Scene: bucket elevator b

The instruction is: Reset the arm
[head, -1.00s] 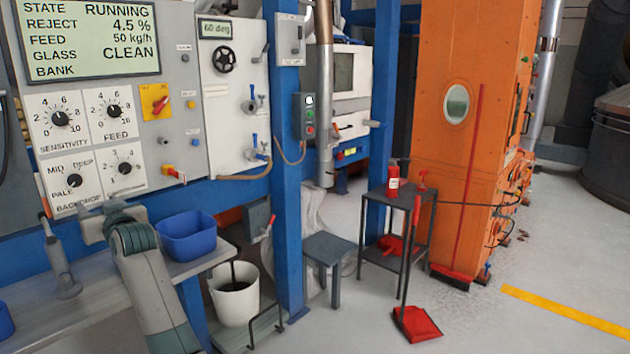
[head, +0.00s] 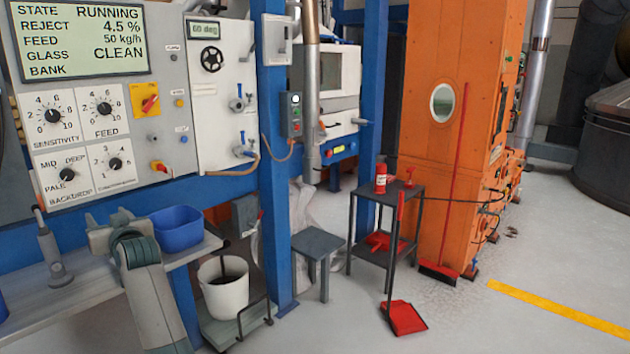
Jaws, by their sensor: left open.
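My left arm comes up from the bottom left, and my left gripper (head: 101,236) is at its upper end, in front of the shelf under the control panel. The gripper is open and nothing shows between its fingers. It appears just left of a blue bin (head: 178,229); I cannot tell the gap in depth between them. My right gripper is out of view.
The control panel (head: 120,125) with dials and a display is above the gripper. A grey handled tool (head: 52,258) stands on the shelf to the left. A white bucket (head: 224,294) is below right. An orange elevator casing (head: 425,150) and small black stand (head: 385,250) are farther right.

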